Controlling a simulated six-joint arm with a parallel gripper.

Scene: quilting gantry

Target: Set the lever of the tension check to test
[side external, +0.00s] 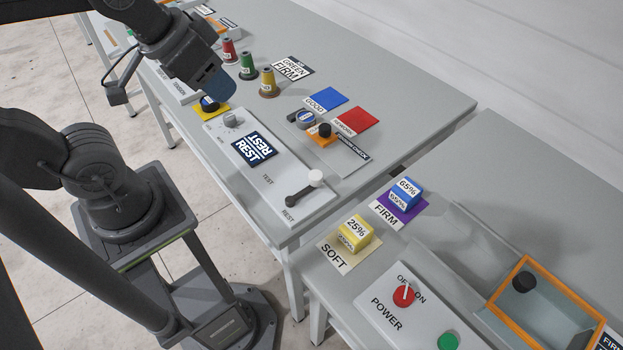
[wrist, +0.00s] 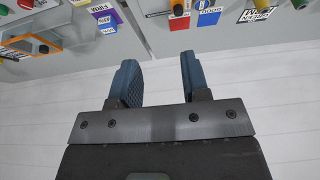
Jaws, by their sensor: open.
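A long pale panel (side external: 215,150) in the side view carries a lever (side external: 303,189), a dark bar with a white knob at one end and a dark round end at the other. The words TEST (side external: 268,180) and REST (side external: 288,215) are printed beside it, and a dark sign (side external: 254,148) on the panel reads REST. A label reading TENSION CHECK (side external: 352,148) is by a small grey plate beyond. My gripper (side external: 218,85) is above the table, up and left of the lever and well apart from it. In the wrist view my gripper (wrist: 160,76) is open and empty; the lever is not seen there.
Red, green and yellow cones (side external: 248,66) stand near my gripper. A blue pad (side external: 326,98) and a red pad (side external: 351,118) lie beyond the panel. The nearer table holds yellow (side external: 354,233) and blue (side external: 406,192) blocks, a POWER panel (side external: 392,315) and an orange-rimmed bin (side external: 500,278).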

